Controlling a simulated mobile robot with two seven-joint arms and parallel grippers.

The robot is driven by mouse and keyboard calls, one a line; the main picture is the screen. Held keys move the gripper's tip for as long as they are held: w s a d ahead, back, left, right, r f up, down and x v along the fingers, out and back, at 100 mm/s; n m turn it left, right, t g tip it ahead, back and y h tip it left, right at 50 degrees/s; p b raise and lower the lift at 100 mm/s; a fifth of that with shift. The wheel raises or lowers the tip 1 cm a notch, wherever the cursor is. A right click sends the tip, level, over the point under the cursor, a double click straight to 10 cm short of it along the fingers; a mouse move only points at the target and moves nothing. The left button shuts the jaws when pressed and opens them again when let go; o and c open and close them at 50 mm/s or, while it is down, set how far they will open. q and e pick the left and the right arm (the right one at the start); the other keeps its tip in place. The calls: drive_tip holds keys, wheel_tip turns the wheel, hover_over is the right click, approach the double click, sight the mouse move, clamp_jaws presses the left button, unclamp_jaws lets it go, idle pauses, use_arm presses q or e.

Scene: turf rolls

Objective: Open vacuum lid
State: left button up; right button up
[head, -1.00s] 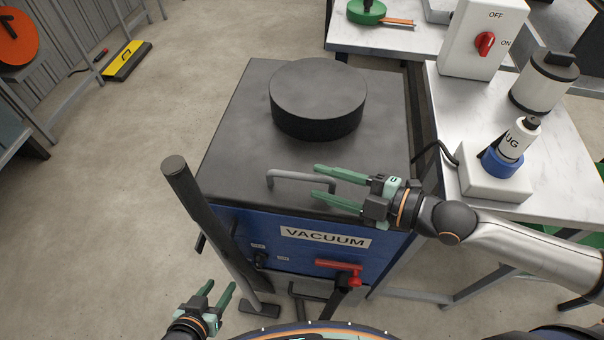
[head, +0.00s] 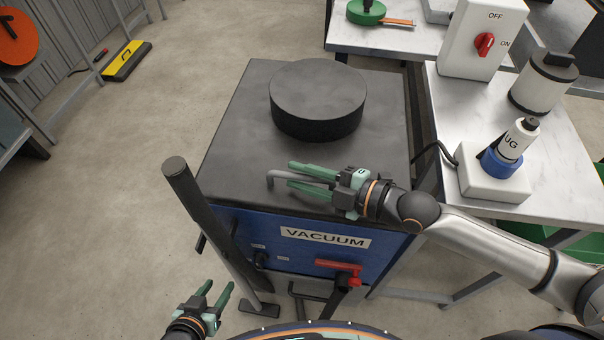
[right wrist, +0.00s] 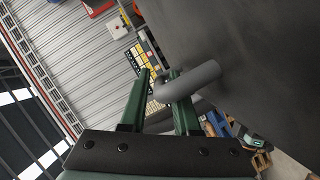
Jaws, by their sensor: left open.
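The vacuum (head: 325,237) is a blue box with a dark grey flat lid (head: 235,150), which lies closed on it. A grey bar handle (head: 279,174) stands at the lid's front edge. My right gripper (head: 289,175) has its green fingers on either side of this handle, closed in around it. In the right wrist view the bent handle (right wrist: 195,80) passes at the fingers and covers part of one. My left gripper (head: 218,292) is open and empty, low in front of the vacuum.
A thick black disc (head: 318,100) sits on the lid. A dark upright post (head: 195,205) stands at the front left. A red lever (head: 340,266) is on the front. A white table (head: 560,170) with a switch box (head: 483,40) stands right.

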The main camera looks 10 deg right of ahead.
clamp_jaws()
idle(1.1)
